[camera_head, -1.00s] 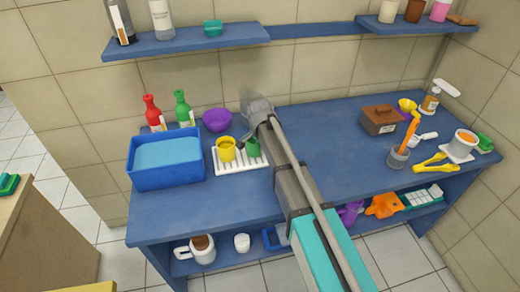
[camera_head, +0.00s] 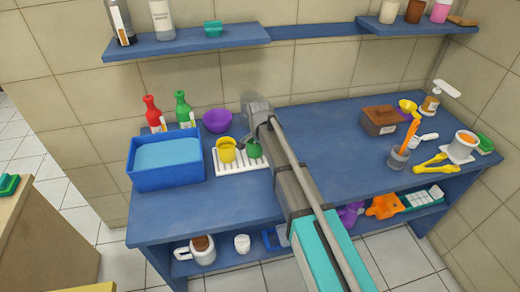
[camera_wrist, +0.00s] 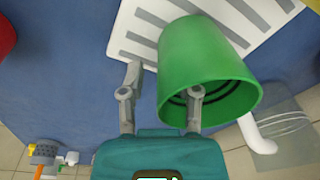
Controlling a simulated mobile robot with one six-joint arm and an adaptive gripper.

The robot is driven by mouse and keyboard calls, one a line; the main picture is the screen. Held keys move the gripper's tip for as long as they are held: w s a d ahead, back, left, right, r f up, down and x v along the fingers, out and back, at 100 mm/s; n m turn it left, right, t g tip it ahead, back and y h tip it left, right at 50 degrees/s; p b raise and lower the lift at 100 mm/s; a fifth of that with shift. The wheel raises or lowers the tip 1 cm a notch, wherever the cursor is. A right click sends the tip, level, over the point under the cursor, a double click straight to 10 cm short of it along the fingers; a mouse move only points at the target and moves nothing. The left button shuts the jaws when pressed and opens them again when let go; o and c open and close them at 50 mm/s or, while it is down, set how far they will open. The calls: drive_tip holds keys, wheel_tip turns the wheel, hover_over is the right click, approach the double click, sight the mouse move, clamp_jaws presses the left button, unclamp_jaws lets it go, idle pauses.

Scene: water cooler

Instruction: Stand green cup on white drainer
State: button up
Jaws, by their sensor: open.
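The green cup (camera_head: 254,151) is at the right end of the white drainer (camera_head: 228,171), partly hidden by my arm in the head view. In the wrist view the green cup (camera_wrist: 200,55) lies over the slatted drainer (camera_wrist: 140,42), its mouth facing my gripper (camera_wrist: 163,82). My gripper is open. One finger is outside the cup's wall and the other overlaps its mouth; whether the fingers touch it is unclear.
A blue basin (camera_head: 166,178) is left of the drainer. A purple bowl (camera_head: 217,120) and red (camera_head: 154,112) and green (camera_head: 183,108) bottles stand behind. A brown box (camera_head: 380,121) and utensil holder (camera_head: 398,158) are at right. The counter's middle right is clear.

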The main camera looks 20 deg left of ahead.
wheel_tip(320, 180, up, 12)
drive_tip(key=s+p, duration=0.1)
drive_tip(key=p, duration=1.1)
drive_tip(key=shift+s, duration=0.15)
drive_tip(key=shift+d, duration=0.1)
idle(0.7)
drive_tip(key=s+d+n, duration=0.1)
drive_tip(key=s+d, duration=0.3)
drive_tip(key=d, duration=0.9)
drive_tip(key=s+d+n, duration=0.2)
drive_tip(key=s+d, duration=0.3)
drive_tip(key=d, duration=0.8)
drive_tip(key=s+d+n+g, duration=0.1)
drive_tip(key=s+d, duration=0.4)
drive_tip(key=d, duration=0.9)
drive_tip(key=shift+n, duration=0.7)
drive_tip(key=shift+d, duration=0.1)
